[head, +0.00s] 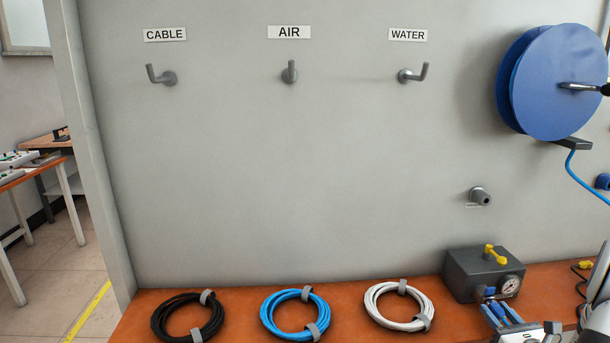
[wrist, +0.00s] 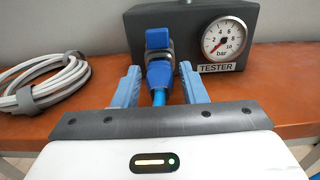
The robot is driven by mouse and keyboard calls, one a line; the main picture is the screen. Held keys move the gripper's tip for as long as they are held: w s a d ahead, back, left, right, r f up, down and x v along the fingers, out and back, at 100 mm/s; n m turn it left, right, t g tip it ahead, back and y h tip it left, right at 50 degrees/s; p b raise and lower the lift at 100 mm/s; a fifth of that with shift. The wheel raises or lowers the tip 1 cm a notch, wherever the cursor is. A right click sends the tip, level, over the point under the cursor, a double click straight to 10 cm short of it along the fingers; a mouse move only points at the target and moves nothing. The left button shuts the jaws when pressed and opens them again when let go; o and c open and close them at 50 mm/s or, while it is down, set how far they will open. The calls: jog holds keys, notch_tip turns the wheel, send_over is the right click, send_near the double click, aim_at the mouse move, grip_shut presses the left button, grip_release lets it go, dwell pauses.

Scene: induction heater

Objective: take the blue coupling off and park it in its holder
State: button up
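The blue coupling (wrist: 160,74) is on the front of the grey tester (wrist: 117,32), with a blue hose running from it toward me. In the head view the coupling (head: 486,292) shows small at the tester's lower left front. My gripper (wrist: 160,68) is open, with one light-blue finger on each side of the coupling and visible gaps between. In the head view my gripper (head: 500,312) is just in front of the tester. A grey fitting (head: 480,197) with a small label sticks out of the wall above the tester; I cannot tell whether it is the holder.
A dial gauge (wrist: 220,40) is right of the coupling. A yellow valve handle (head: 494,253) tops the tester. A white coil (head: 399,305), a blue coil (head: 295,314) and a black coil (head: 188,317) lie left on the bench. A blue reel (head: 550,85) hangs at upper right.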

aim_at(503, 319)
grip_shut()
dwell(0.3)
jog(key=shift+s+d, duration=0.15)
jog(key=shift+s, duration=1.35)
jog(key=shift+s+d, duration=0.1)
jog(key=shift+s, duration=1.4)
